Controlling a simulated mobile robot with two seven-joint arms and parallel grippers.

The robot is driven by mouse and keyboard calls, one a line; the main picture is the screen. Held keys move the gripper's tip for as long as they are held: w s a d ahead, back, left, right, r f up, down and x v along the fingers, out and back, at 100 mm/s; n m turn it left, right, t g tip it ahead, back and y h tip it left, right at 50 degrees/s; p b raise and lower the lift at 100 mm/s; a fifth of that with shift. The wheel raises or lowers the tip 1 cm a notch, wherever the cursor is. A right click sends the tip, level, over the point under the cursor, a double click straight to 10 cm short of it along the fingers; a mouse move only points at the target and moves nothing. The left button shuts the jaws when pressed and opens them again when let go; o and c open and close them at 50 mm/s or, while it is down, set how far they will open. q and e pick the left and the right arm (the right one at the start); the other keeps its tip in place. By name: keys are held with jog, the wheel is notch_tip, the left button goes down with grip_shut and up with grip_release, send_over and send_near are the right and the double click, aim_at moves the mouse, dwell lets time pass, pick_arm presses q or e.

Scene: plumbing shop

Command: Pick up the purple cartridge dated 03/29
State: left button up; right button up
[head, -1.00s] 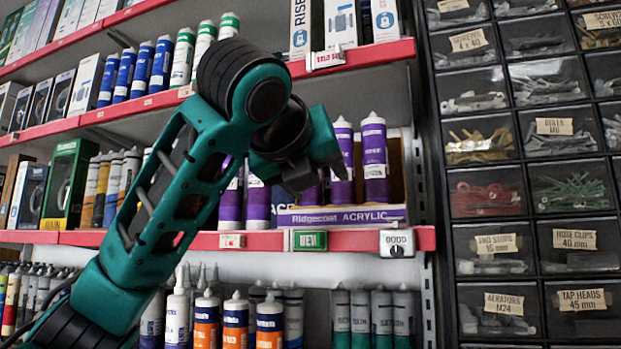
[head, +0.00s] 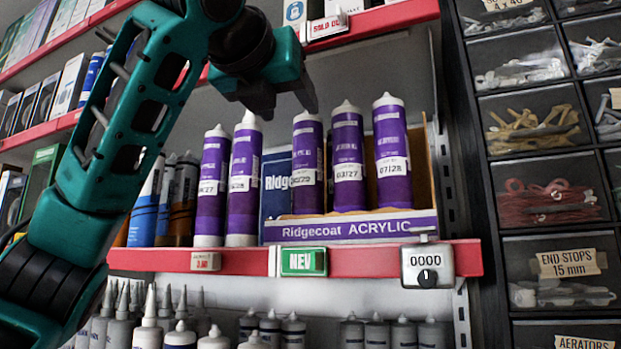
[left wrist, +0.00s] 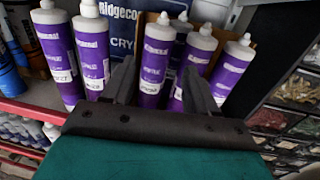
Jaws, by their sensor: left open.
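Several purple cartridges with white nozzles stand upright on the red-edged shelf. The purple cartridge whose label seems to read 03/29 (head: 307,150) is the leftmost front one in the Ridgecoat Acrylic box (head: 350,228); its first digits are hard to read. To its right stand cartridges marked 03/27 (head: 348,150) and 07/28 (head: 391,140). My left gripper (head: 277,106) is open and empty, in front of and above the cartridges. In the left wrist view, one cartridge (left wrist: 154,62) appears between the open fingers (left wrist: 160,88), apparently untouched; its date is unreadable there. My right gripper is not in view.
Two more purple cartridges (head: 212,165) (head: 244,160) stand left of the box. A red-edged shelf (head: 375,22) is above, drawers (head: 545,190) at right.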

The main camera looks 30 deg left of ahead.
aim_at(304, 127)
pick_arm(q)
jog(key=w, duration=0.4)
jog(key=shift+w+a, duration=0.15)
jog(key=shift+a, duration=0.25)
jog(key=w, duration=0.2)
jog(key=w+a+p, duration=0.1)
jog(key=w, duration=0.2)
jog(key=shift+p, duration=0.3)
jog(key=shift+c, duration=0.2)
grip_shut()
jog(key=shift+s+r, duration=0.1)
jog(key=shift+r, duration=0.05)
